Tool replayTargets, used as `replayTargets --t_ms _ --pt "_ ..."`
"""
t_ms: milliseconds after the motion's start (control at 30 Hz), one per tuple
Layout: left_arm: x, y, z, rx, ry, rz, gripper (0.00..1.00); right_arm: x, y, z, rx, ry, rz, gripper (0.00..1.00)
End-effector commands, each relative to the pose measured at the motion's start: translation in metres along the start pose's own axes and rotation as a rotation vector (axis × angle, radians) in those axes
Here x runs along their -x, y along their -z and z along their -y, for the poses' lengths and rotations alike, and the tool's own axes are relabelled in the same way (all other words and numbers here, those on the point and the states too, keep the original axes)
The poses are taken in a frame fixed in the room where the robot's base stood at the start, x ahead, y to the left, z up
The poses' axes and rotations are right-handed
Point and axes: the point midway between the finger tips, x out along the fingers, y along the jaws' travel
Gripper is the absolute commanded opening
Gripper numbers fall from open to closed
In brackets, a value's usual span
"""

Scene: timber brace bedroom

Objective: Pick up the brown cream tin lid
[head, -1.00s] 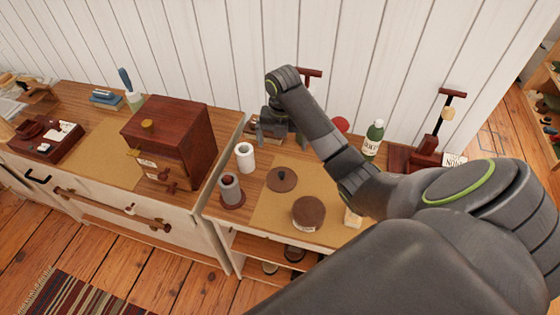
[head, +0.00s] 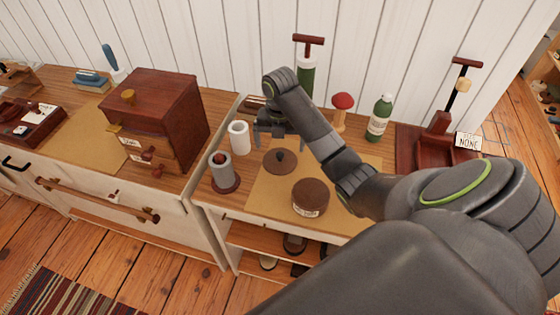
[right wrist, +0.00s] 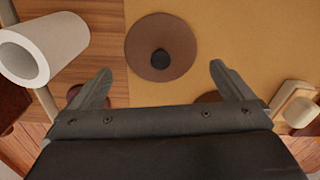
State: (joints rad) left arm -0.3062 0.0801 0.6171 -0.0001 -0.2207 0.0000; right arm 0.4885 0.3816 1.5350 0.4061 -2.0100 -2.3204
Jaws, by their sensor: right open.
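The brown cream tin lid (head: 279,165) is a flat round disc with a dark knob. It lies on the tan mat of the right-hand cabinet top, behind the round brown tin (head: 310,197). In the right wrist view the lid (right wrist: 147,60) is whole, with its knob (right wrist: 160,59) between the lines of the fingers. My right gripper (head: 279,138) is open and empty, just behind the lid in the head view and apart from it. Its two spread fingers show in the right wrist view (right wrist: 160,76). My left gripper is not in view.
A white cylinder (head: 239,136) and a grey cylinder on a red base (head: 222,172) stand left of the lid. A red mushroom-like object (head: 342,108) and a green bottle (head: 379,117) stand behind right. A wooden drawer box (head: 160,110) stands on the left cabinet.

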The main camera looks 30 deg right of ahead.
Motion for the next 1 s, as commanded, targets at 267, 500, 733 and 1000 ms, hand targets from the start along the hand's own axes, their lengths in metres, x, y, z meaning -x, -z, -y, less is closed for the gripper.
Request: replayTargets --t_ms 267,500,733,1000 --pt "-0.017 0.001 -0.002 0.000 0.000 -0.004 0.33 -0.017 0.000 0.000 0.000 0.000 0.000 1.00" --pt "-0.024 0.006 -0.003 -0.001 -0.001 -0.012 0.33 -0.046 0.001 0.001 0.001 0.001 -0.003 1.00" --pt "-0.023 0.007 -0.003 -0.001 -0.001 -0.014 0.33 -0.052 0.000 0.001 0.001 0.001 0.001 1.00" --pt "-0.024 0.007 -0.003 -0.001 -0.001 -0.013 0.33 -0.052 0.000 0.001 0.001 0.001 0.001 0.71"
